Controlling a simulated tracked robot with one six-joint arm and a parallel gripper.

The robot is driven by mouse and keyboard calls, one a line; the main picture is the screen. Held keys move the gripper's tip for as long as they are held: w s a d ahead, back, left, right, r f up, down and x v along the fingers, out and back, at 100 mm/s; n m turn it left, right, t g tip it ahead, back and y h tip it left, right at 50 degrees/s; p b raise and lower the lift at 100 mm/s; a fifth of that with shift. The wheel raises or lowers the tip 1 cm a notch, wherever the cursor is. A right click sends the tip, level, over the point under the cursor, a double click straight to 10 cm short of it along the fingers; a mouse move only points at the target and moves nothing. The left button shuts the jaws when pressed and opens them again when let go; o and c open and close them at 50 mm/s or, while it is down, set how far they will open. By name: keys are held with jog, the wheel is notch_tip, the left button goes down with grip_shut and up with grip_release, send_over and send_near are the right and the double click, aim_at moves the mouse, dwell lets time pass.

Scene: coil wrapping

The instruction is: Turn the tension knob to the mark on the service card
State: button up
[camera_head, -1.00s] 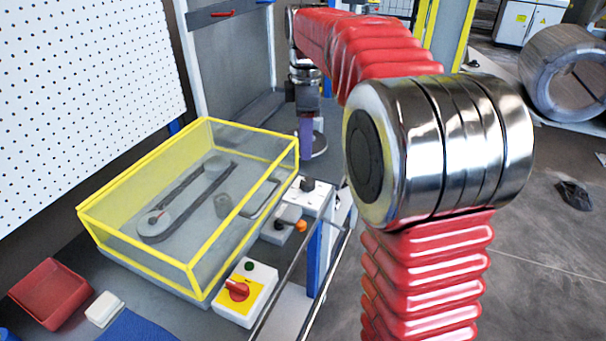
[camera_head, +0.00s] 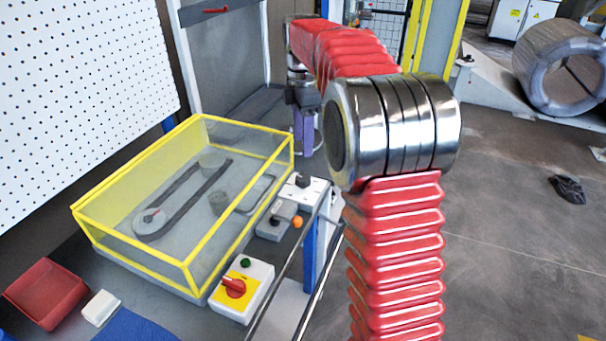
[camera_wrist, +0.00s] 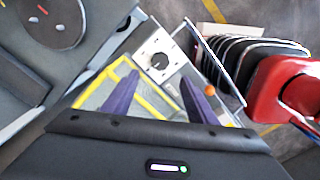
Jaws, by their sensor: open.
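The tension knob appears to be the black knob (camera_head: 303,181) on a white plate at the right end of the yellow-framed guard. In the wrist view the black knob (camera_wrist: 159,61) sits on its white plate with dark marks around it, ahead of my fingertips and apart from them. My gripper (camera_head: 304,132) points down behind the plate in the head view. In the wrist view my gripper's purple fingers (camera_wrist: 158,92) are spread open with nothing between them. I cannot make out a service card or its mark.
The yellow-framed clear guard (camera_head: 150,244) covers a belt and pulleys. A red rotary switch (camera_head: 234,287) on a yellow plate and an orange ball knob (camera_head: 297,222) are nearby. Metal rails (camera_head: 287,275) run along the bench front. A round dial (camera_wrist: 50,18) shows in the wrist view.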

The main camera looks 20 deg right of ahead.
aim_at(303, 177)
notch_tip(303, 177, down, 12)
jog(key=shift+f, duration=0.1)
dwell(0.5)
jog(key=shift+c, duration=0.6)
jog(key=c, duration=0.9)
